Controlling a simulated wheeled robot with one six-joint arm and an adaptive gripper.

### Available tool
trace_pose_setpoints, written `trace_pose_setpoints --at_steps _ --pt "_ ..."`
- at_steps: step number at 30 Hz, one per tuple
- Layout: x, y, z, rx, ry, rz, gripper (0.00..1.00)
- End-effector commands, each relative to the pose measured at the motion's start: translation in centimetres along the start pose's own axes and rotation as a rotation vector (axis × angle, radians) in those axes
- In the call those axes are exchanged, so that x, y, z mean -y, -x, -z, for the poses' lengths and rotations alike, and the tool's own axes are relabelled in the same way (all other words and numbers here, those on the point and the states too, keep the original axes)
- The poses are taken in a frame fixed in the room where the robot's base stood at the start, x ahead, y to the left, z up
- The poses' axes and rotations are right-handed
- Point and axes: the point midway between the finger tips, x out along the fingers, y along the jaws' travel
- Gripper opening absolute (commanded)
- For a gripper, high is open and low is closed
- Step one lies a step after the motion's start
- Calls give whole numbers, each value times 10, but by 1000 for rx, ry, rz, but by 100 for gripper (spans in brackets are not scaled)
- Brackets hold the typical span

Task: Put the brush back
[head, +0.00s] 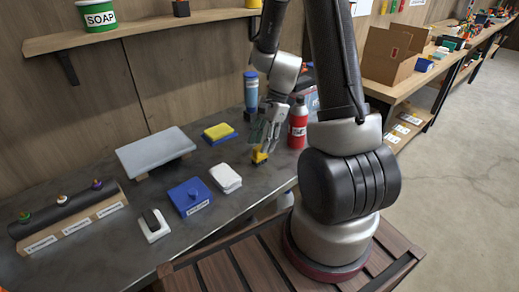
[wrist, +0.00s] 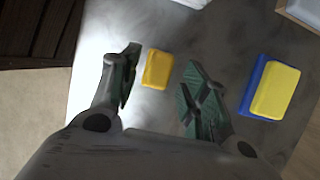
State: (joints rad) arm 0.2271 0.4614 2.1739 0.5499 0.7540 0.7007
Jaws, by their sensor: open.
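A small yellow block (head: 259,157) lies on the grey bench top, just below my gripper (head: 265,141). In the wrist view the yellow block (wrist: 157,69) shows between the two spread fingers of my gripper (wrist: 161,66), nearer the left finger, with a gap on each side. My gripper is open and holds nothing. No bristles show, so I cannot tell whether this block is the brush. A black object (head: 152,219) lies on a small white base (head: 154,232) at the front of the bench; it may also be a brush.
A blue labelled box (head: 190,196), a white cloth-like stack (head: 226,178) and a yellow-and-blue sponge (head: 218,132) stand nearby. A red bottle (head: 298,126) and a blue bottle (head: 251,90) are close to my gripper. A grey raised plate (head: 155,150) stands further left.

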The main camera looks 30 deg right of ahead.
Motion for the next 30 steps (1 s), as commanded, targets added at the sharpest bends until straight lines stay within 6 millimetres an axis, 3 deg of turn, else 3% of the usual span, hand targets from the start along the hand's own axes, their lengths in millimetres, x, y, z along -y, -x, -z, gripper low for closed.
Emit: trace_pose_setpoints --at_steps 6,14,19,23,30 --pt "1 51 0 -2 1 4 46" --pt "0 86 0 -2 3 1 46" --pt "-10 113 -19 -51 137 15 46" --pt "-34 150 -52 -151 393 34 46" --pt "-103 203 -102 -388 936 32 46"
